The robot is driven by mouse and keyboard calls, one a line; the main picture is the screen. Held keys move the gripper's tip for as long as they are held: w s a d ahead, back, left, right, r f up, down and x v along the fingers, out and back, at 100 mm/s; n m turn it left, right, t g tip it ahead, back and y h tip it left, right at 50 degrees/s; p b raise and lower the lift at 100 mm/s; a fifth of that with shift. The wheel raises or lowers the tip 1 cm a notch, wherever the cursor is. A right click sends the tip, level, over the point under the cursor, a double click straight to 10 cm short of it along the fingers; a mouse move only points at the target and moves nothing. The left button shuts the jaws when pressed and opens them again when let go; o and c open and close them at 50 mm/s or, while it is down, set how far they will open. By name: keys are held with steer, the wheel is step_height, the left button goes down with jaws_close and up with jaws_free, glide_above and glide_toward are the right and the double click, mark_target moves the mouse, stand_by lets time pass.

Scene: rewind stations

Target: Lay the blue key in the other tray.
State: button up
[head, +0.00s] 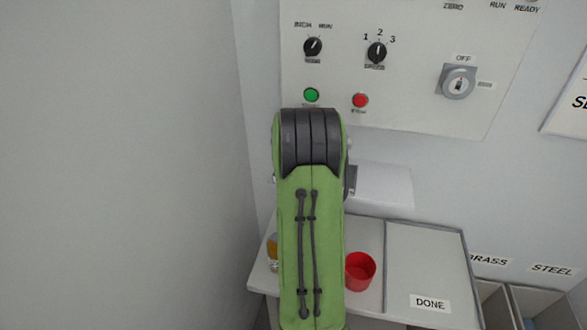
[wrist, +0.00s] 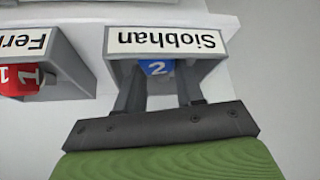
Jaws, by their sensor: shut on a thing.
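The blue key (wrist: 157,67) shows in the wrist view as a blue piece marked 2, at the opening of the grey tray labelled Siobhan (wrist: 217,69). My gripper (wrist: 158,84) reaches into that tray, with one finger on each side of the blue key, and is shut on it. The other tray (wrist: 75,81), with a label starting "Fer", is at the left of the wrist view. A red piece marked 1 (wrist: 22,78) sits in it. In the head view my green arm hides the gripper and both trays.
The head view shows a wall panel (head: 400,75) with knobs, a green button (head: 311,95), a red button (head: 360,101) and a switch marked OFF (head: 458,82). Below are a red cup (head: 360,285), a DONE tray (head: 425,260) and bins labelled BRASS and STEEL (head: 540,300).

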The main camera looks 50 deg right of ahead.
steer(key=shift+f+b, duration=0.3)
steer(key=shift+s+a+f+b, duration=0.15)
steer(key=shift+a+f+b, duration=0.05)
steer(key=shift+f+b, duration=0.2)
steer(key=o, duration=0.8)
steer(key=shift+a+f, duration=0.1)
steer(key=shift+o, duration=0.2)
steer(key=shift+r+p, duration=0.25)
steer(key=shift+p, duration=0.1)
steer(key=d+r+p+v, duration=0.1)
steer(key=v, duration=1.2)
steer(key=w+a+r+n+t+y, duration=0.1)
steer(key=w+a+r+n, duration=0.15)
steer(key=a, duration=0.95)
steer(key=s+a+n+y, duration=0.1)
steer(key=s+a+n, duration=0.1)
steer(key=s+a, duration=0.3)
steer(key=s+a+n+y, duration=0.1)
steer(key=s+a+n, duration=0.2)
steer(key=a, duration=0.7)
steer(key=s+a+n+y, duration=0.1)
steer(key=s+a+n, duration=0.1)
steer(key=s+a, duration=0.5)
steer(key=shift+a+t+y, duration=0.3)
steer(key=shift+a+y, duration=0.1)
steer(key=shift+a, duration=0.45)
